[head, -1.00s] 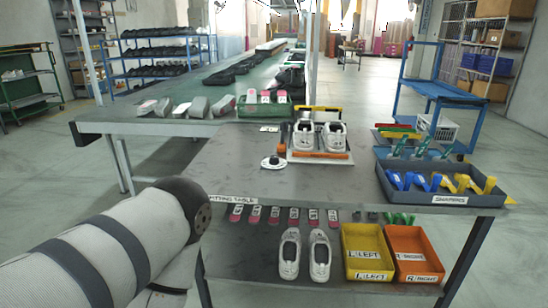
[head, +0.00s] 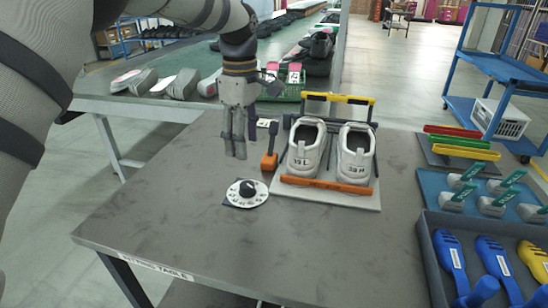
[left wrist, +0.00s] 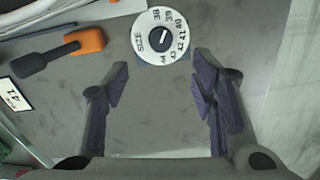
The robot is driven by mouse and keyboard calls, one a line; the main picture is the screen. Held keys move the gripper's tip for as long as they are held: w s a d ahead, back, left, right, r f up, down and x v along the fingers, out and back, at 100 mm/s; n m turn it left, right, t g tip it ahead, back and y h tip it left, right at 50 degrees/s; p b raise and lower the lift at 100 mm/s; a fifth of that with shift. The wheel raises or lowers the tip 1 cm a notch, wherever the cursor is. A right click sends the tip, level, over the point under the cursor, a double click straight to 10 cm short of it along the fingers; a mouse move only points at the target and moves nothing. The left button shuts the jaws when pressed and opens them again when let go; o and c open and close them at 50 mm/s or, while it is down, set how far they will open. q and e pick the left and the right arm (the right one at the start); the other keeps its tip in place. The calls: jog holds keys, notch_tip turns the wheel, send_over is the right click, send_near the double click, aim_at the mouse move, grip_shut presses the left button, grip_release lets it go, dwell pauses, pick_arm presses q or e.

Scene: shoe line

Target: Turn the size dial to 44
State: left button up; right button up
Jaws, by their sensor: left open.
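The size dial (head: 247,193) is a white disc with a black knob, flat on the grey table (head: 190,235). In the left wrist view the dial (left wrist: 145,45) shows the word SIZE and numbers from 38 to 44. A light mark on its knob points up and slightly right, near 39; the exact setting is hard to read. My left gripper (head: 236,150) points down above the table, behind the dial in the head view. In the left wrist view its fingers (left wrist: 160,88) are apart and empty, with the dial beyond the tips. My right gripper is not in view.
A pair of white shoes (head: 333,155) stands on a board with an orange bar, right of the dial. An orange-headed tool (head: 269,160) lies between. Trays with blue and yellow shapers (head: 452,262) fill the right side. The table's front left is clear.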

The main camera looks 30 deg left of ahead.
aim_at(247, 184)
pick_arm(q)
notch_tip(247, 184, down, 11)
jog(key=shift+s+f, duration=0.1)
jog(key=shift+s, duration=0.05)
jog(key=shift+c, duration=0.6)
jog(key=c, duration=1)
